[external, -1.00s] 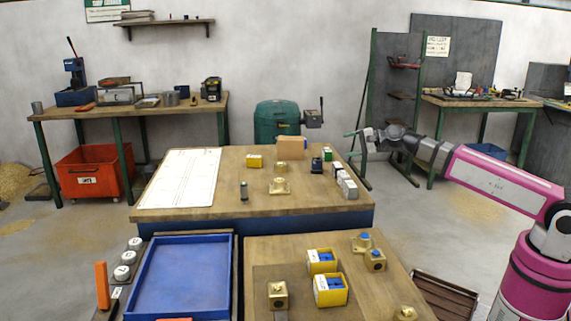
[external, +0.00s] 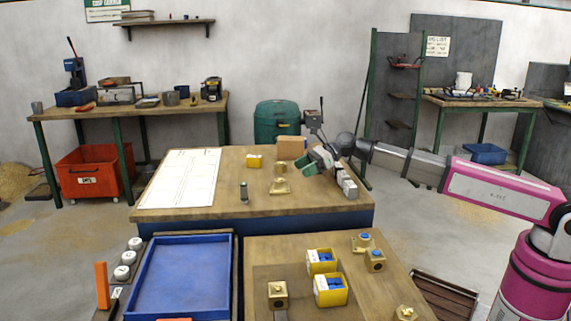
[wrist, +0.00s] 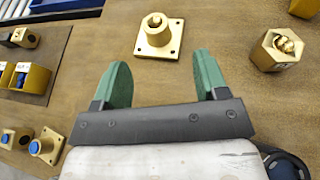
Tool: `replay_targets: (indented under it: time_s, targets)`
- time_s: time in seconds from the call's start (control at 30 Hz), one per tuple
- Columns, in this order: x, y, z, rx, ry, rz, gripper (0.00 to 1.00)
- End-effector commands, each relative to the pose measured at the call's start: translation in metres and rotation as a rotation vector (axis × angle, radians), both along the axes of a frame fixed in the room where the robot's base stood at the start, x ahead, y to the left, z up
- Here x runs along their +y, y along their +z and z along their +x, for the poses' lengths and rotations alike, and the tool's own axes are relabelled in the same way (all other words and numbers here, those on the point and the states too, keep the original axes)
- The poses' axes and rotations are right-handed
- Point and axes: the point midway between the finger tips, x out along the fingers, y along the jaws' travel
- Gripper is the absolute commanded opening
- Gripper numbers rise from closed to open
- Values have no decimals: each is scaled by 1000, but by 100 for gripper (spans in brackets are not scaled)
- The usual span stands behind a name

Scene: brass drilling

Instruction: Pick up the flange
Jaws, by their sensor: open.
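The flange (external: 279,187) is a brass part with a square base plate and a round raised boss, standing on the middle wooden table. In the wrist view the flange (wrist: 157,40) sits just beyond the fingertips, roughly centred between them, with corner holes showing in its plate. My gripper (external: 309,164) is open and empty, to the right of the flange and apart from it in the external view. Its two green fingers (wrist: 160,68) point toward the flange in the wrist view.
A brass hex part (wrist: 277,50) stands beside the flange, behind it in the external view. A yellow box (external: 255,161), a cardboard box (external: 290,148), and grey blocks (external: 348,186) share the table. A white sheet (external: 181,178) covers its left side. A blue tray (external: 180,278) is in front.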

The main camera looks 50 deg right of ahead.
Motion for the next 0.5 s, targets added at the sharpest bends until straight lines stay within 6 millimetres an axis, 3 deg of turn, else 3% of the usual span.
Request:
replay_targets:
  time_s: [0.2, 0.5]
  targets:
    - [26, -13, 18, -1, 1, -2, 67]
    - [44, -20, 26, -2, 1, -2, 67]
